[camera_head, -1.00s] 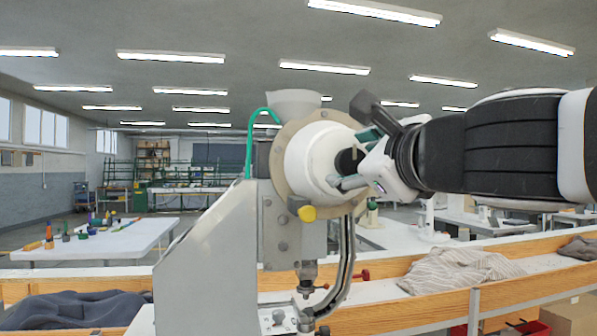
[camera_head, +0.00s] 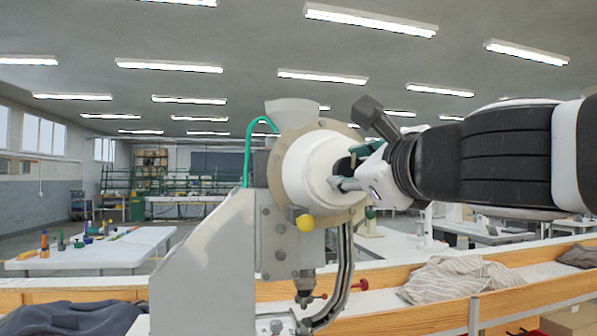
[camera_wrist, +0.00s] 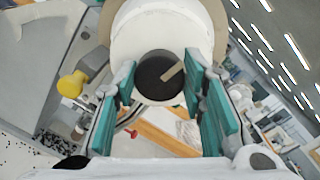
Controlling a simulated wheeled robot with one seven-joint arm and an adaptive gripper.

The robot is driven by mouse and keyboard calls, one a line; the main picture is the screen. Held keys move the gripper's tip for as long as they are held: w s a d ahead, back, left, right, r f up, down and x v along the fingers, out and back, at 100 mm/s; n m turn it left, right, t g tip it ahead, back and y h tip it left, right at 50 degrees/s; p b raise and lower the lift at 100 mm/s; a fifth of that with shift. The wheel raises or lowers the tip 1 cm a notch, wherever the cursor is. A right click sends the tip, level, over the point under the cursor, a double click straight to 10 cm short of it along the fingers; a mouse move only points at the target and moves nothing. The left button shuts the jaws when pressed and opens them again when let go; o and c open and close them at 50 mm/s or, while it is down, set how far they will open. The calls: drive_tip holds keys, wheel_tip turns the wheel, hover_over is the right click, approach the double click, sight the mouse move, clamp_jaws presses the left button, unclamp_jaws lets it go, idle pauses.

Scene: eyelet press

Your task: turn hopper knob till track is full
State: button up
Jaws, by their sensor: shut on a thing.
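The press's hopper is a white round drum (camera_head: 312,172) with a beige rim, seen from the side in the head view. Its knob (camera_wrist: 158,78) is a dark disc with a tan stripe slanting up right in the wrist view. My gripper (camera_head: 349,172) is shut on the knob from the right, with teal-padded fingers on either side of it. In the head view the fingers mostly hide the knob. The curved track (camera_head: 346,275) runs down from the drum to the press head (camera_head: 305,285). I cannot tell how many eyelets it holds.
A yellow ball knob (camera_head: 305,223) sticks out below the drum. The grey press body (camera_head: 205,265) stands left. A wooden-edged bench with striped cloth (camera_head: 460,278) and dark cloth (camera_head: 80,318) lies behind. A white table (camera_head: 95,250) with small coloured items stands far left.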

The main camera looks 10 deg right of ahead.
drive_tip(key=n+b, duration=0.5)
drive_tip(key=n, duration=0.3)
drive_tip(key=n+h+b, duration=0.1)
drive_tip(key=n+b, duration=0.4)
drive_tip(key=n, duration=0.4)
drive_tip(key=n+b, duration=0.4)
drive_tip(key=n, duration=0.4)
drive_tip(key=shift+f+n+g+h+b, duration=0.3)
drive_tip(key=shift+f+b, duration=0.05)
drive_tip(key=shift+b, duration=0.05)
idle(1.5)
idle(0.4)
drive_tip(key=o, duration=1.2)
drive_tip(key=shift+c, duration=0.2)
drive_tip(key=shift+r, duration=0.1)
